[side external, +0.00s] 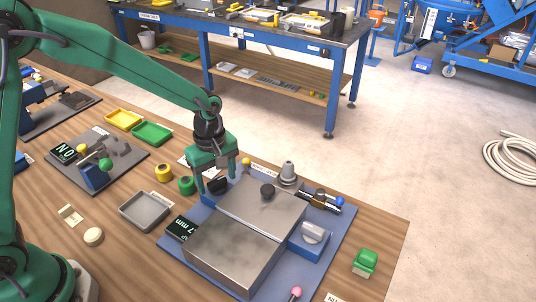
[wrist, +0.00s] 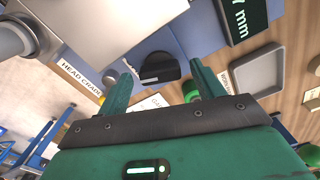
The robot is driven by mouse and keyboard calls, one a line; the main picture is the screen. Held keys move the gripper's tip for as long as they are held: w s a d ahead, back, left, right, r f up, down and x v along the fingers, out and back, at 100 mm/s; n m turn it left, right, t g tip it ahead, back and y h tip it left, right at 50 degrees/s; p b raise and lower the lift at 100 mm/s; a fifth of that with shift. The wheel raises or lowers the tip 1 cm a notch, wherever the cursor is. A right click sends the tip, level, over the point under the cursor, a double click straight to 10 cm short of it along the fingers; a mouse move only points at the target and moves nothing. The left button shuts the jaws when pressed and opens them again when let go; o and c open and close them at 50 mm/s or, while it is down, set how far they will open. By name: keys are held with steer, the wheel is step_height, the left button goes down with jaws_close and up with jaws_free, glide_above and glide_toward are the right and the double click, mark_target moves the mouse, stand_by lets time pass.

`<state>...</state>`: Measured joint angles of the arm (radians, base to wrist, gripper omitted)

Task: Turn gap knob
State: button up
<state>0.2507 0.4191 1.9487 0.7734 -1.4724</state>
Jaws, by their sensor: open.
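A black knob (side external: 218,186) with a pale mark sits at the back left edge of the grey metal machine (side external: 236,250) on a blue plate. In the wrist view the knob (wrist: 160,68) shows between and ahead of the fingertips. My gripper (side external: 214,178) is open, with one finger to each side of the knob; contact cannot be told. A dark display (side external: 182,228) left of the machine reads mm, and in the wrist view the display (wrist: 243,18) shows "7 mm". No label on the knob is readable.
A grey tray (side external: 146,222), a green cup (side external: 186,185) and a yellow cup (side external: 163,173) stand left.

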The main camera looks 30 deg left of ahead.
steer(key=shift+f, duration=0.15)
steer(key=shift+c, duration=0.5)
steer(key=c, duration=0.9)
steer(key=shift+m, duration=0.4)
steer(key=m, duration=0.6)
steer(key=shift+m, duration=0.4)
steer(key=m, duration=0.4)
steer(key=shift+m, duration=0.3)
steer(key=m, duration=0.3)
steer(key=shift+m, duration=0.4)
